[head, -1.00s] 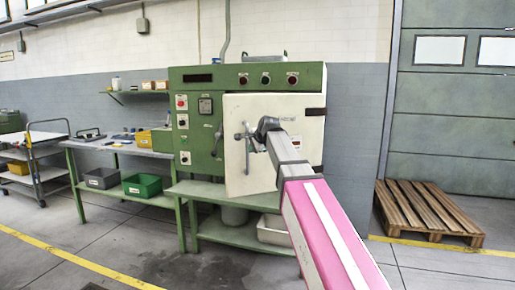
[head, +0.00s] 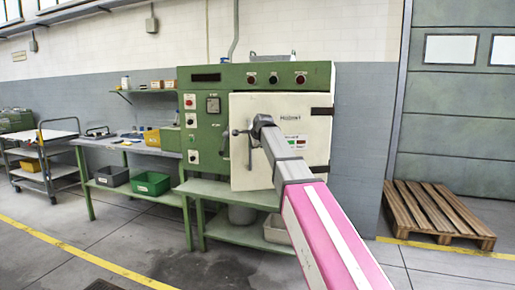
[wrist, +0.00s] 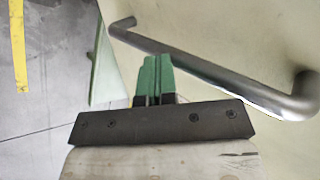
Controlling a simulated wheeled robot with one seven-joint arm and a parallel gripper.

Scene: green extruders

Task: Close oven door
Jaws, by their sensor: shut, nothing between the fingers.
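The oven door (head: 300,115) is a cream panel hinged on its right side, on the green oven cabinet (head: 215,140). It looks nearly flush with the cabinet front; I cannot tell whether a small gap is left. In the wrist view my green fingertips (wrist: 154,77) are together and empty, beside a grey metal handle bar (wrist: 200,68) on the cream door face (wrist: 240,30). I cannot tell whether they touch it.
A green table (head: 250,234) stands under the oven, with bins on its lower shelf. A workbench (head: 130,148) with green and dark bins and a cart (head: 45,150) are to the left. A wooden pallet (head: 435,212) lies at right. The floor in front is clear.

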